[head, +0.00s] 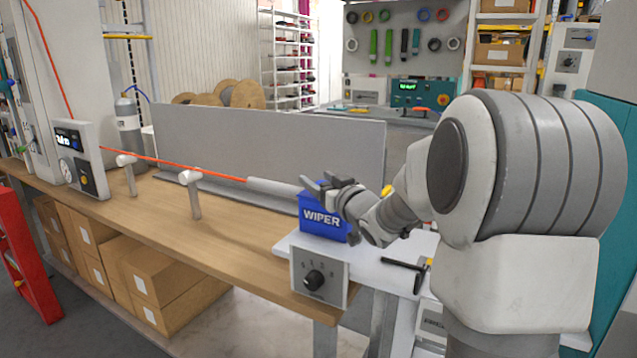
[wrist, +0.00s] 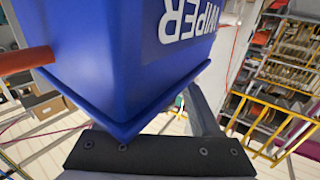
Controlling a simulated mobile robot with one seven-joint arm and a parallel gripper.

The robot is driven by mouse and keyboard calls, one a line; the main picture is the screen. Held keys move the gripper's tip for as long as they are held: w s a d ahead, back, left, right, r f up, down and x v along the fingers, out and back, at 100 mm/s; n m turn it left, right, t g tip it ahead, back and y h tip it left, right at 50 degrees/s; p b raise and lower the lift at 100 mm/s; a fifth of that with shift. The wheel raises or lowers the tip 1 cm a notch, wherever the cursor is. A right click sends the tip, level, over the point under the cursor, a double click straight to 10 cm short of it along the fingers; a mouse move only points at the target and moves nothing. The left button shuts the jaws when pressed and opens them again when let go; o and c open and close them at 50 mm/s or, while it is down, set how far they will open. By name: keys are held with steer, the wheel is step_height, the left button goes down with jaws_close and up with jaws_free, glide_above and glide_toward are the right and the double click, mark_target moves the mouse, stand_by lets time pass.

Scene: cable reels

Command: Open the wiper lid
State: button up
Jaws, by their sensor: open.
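The wiper is a blue box (head: 322,222) with white WIPER lettering, standing on the light bench section in the head view. In the wrist view the box (wrist: 120,50) fills the upper left, its lettering upside down. A projecting blue edge (wrist: 125,122) runs along its top, close to the dark bar of my gripper. The lid's own state is hard to tell. My gripper (head: 326,183) is open at the top of the box, with nothing seen in it. One grey finger shows beside the box in the wrist view; the other is hidden. Contact cannot be told.
An orange cable (head: 215,172) runs from the left-hand unit (head: 80,158) past white posts to a grey tube (head: 275,188) behind the box. A grey panel (head: 270,150) stands behind. A knob box (head: 318,277) is at the front edge. The wooden bench left is mostly clear.

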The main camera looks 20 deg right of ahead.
jaws_close()
stand_by(0.3)
stand_by(1.1)
